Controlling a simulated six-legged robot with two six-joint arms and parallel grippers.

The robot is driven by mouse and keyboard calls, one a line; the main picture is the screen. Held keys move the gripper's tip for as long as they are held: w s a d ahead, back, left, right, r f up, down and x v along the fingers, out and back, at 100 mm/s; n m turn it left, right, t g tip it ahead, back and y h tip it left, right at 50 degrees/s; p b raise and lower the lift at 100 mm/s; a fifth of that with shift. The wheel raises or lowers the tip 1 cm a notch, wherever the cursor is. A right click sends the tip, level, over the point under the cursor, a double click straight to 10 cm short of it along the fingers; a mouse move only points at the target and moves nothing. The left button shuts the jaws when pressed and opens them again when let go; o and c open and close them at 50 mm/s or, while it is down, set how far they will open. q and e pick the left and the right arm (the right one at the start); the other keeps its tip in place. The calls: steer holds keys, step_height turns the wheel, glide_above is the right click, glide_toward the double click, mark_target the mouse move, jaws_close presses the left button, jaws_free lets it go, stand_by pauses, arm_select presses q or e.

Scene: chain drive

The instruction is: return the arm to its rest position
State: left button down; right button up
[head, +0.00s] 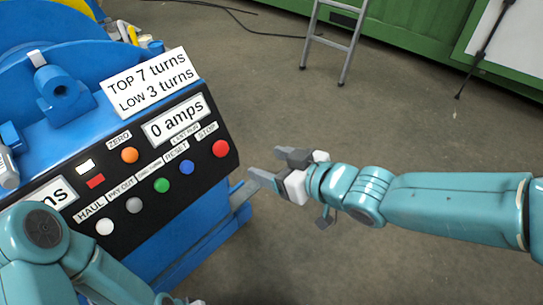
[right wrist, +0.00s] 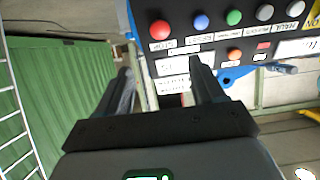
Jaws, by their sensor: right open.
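My right gripper (head: 264,166) is at the middle of the head view, just right of the control panel (head: 120,185). Its two fingers are apart and nothing is between them. In the right wrist view the two dark fingers (right wrist: 160,80) are spread, with the panel's edge and the red stop button (right wrist: 160,29) beyond them. The gripper appears apart from the panel. My left arm shows at the lower left of the head view, and its gripper cannot be made out.
A ladder (head: 333,35) and a green container (head: 420,45) stand behind. The grey floor (head: 400,125) around my right arm is clear.

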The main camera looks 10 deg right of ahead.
steer(key=s+d+f+m+g+h, duration=0.1)
steer(key=s+f+m+g, duration=0.1)
steer(key=f, duration=0.9)
steer(key=s+d+f+m+g+h, duration=0.1)
steer(key=f+m+g, duration=0.15)
steer(key=f, duration=0.85)
steer(key=s+f+m+g+h, duration=0.1)
steer(key=s+f+m+g, duration=0.45)
steer(key=s+f, duration=0.95)
step_height(320, 180, up, 23)
steer(key=p, duration=2.3)
steer(key=shift+w+d+r+n+h+p, duration=0.15)
steer(key=shift+w+d+n+h+p, duration=0.25)
steer(key=shift+d, duration=0.05)
